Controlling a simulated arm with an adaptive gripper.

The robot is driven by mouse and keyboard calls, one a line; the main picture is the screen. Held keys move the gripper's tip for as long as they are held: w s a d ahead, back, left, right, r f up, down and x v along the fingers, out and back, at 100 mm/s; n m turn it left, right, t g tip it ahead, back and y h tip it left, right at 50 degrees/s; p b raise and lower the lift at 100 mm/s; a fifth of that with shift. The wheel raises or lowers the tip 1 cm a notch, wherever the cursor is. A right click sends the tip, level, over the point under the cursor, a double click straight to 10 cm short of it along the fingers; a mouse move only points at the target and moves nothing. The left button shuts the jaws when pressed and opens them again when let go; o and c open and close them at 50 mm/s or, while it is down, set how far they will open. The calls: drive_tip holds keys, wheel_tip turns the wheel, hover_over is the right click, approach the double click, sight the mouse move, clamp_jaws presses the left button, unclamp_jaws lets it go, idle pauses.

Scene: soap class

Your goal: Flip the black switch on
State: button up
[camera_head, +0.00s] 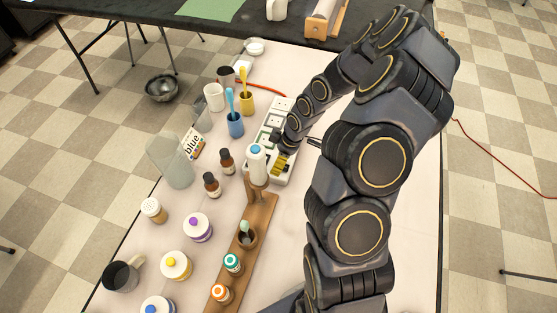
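A white power strip (280,112) with several sockets lies lengthwise near the middle of the pale table. My arm curves in from the right, and my gripper (279,149) points down at the nearer half of the strip. Its dark fingertips are small and partly hidden by my own wrist. I cannot tell whether they are open or shut, or whether they touch the strip. A yellowish ribbed patch (281,166) shows on the strip just below the gripper. I cannot make out a black switch; it may be hidden by my gripper.
A white bottle with a blue top (257,160) stands close left of the gripper, at the end of a wooden rack (263,215). The table right of the strip is clear beside my arm.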

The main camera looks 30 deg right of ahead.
drive_tip(key=v, duration=1)
drive_tip(key=shift+r, duration=0.15)
